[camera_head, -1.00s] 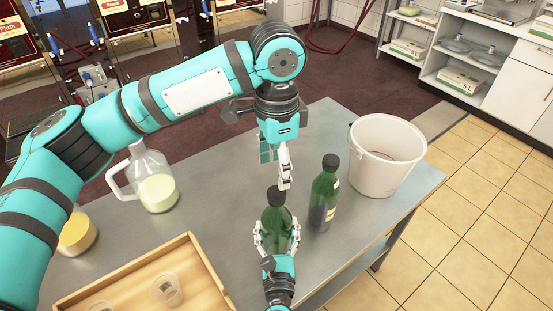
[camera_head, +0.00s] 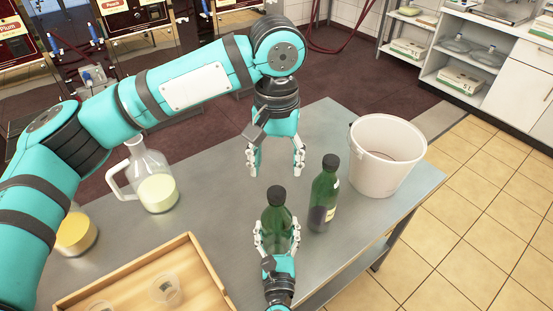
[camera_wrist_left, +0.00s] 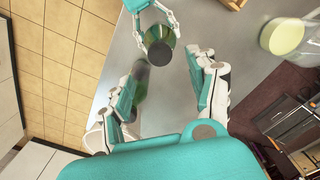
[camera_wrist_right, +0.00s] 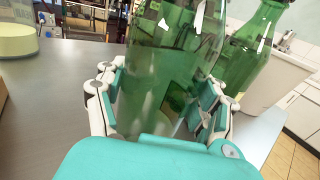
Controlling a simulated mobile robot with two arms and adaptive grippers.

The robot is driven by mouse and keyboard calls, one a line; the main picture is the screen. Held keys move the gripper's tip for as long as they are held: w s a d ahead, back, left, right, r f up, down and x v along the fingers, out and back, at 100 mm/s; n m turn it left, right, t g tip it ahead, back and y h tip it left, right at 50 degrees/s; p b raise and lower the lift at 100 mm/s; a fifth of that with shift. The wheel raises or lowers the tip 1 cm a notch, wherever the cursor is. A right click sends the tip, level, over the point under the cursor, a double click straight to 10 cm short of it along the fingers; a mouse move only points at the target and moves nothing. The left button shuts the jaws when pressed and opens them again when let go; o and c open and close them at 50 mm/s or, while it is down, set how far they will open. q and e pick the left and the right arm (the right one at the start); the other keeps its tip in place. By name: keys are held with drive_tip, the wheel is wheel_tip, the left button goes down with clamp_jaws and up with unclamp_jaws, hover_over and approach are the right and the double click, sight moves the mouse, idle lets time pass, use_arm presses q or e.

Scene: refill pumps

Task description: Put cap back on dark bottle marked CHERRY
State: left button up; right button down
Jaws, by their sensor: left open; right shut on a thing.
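A green bottle (camera_head: 276,215) stands upright with a black cap (camera_head: 276,195) on its neck. My right gripper (camera_head: 277,240) is shut around its body. In the left wrist view its dark top (camera_wrist_left: 160,51) faces the camera, and in the right wrist view its green glass (camera_wrist_right: 165,70) fills the jaws. My left gripper (camera_head: 276,172) is open and empty, pointing down above the table just behind the held bottle. A second green bottle (camera_head: 323,195) with a black top and dark label stands to its right. I cannot read CHERRY on either bottle.
A white bucket (camera_head: 385,160) stands at the right end of the grey table (camera_head: 220,180). A glass jug (camera_head: 150,180) of pale yellow liquid and a vessel of orange liquid (camera_head: 75,235) stand left. A wooden tray (camera_head: 205,265) with clear cups is at the front.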

sight(276, 192)
use_arm(q)
wheel_tip(276, 192, down, 8)
drive_tip(key=shift+f, duration=0.1)
idle(0.4)
clamp_jaws()
drive_tip(key=m, duration=0.9)
drive_tip(key=shift+m, duration=0.4)
drive_tip(key=m, duration=0.8)
drive_tip(key=shift+o, duration=0.2)
unclamp_jaws()
